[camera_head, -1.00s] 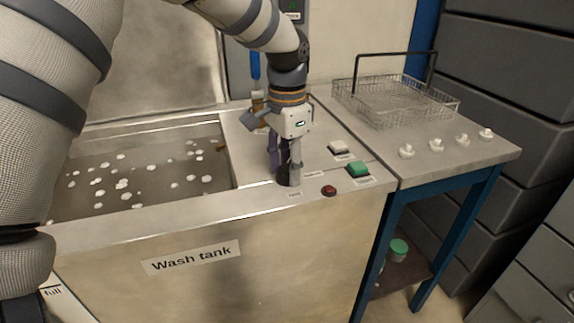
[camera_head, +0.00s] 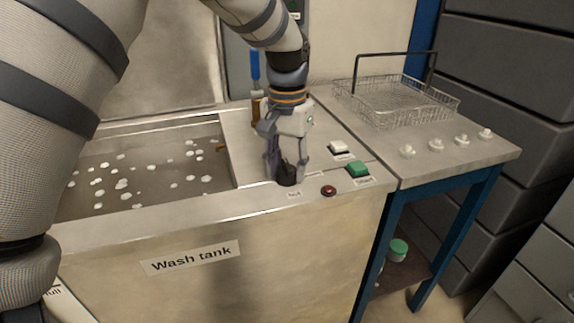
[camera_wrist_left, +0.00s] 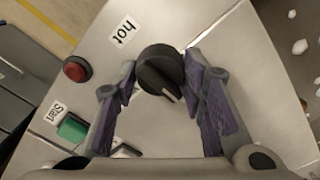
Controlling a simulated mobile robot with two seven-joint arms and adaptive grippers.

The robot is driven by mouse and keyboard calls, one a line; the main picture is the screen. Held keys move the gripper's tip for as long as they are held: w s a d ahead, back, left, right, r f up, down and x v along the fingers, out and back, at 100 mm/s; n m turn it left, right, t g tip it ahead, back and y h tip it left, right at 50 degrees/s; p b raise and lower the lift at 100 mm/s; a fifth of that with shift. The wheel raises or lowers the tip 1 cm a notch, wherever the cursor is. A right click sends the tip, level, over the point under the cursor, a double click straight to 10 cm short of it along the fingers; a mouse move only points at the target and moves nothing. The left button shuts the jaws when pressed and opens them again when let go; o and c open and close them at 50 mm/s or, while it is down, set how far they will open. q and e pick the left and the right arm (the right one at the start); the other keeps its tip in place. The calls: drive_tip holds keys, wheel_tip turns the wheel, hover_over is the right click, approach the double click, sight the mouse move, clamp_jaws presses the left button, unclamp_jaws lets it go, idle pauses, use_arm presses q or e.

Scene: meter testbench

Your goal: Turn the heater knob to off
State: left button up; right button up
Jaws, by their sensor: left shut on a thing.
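The heater knob (camera_head: 287,177) is a round black knob on the steel panel at the wash tank's right front. In the left wrist view the knob (camera_wrist_left: 160,70) shows a pale pointer line on its lower right side, and a "hot" label (camera_wrist_left: 123,33) sits to its upper left. My left gripper (camera_head: 287,172) reaches down from above and is shut on the knob. In the left wrist view its two purple-padded fingers (camera_wrist_left: 158,82) stand on either side of the knob. My right gripper is not in view.
A red button (camera_head: 329,190), a green start button (camera_head: 358,169) and a white button (camera_head: 339,147) lie right of the knob. The open wash tank (camera_head: 70,216) with white floating bits is left. A wire basket (camera_head: 440,103) stands on the side table.

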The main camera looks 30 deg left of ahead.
sight(287, 164)
use_arm(q)
drive_tip(key=shift+f, duration=0.1)
idle(0.3)
drive_tip(key=o, duration=1.2)
drive_tip(key=shift+c, duration=0.2)
wheel_tip(287, 164, up, 12)
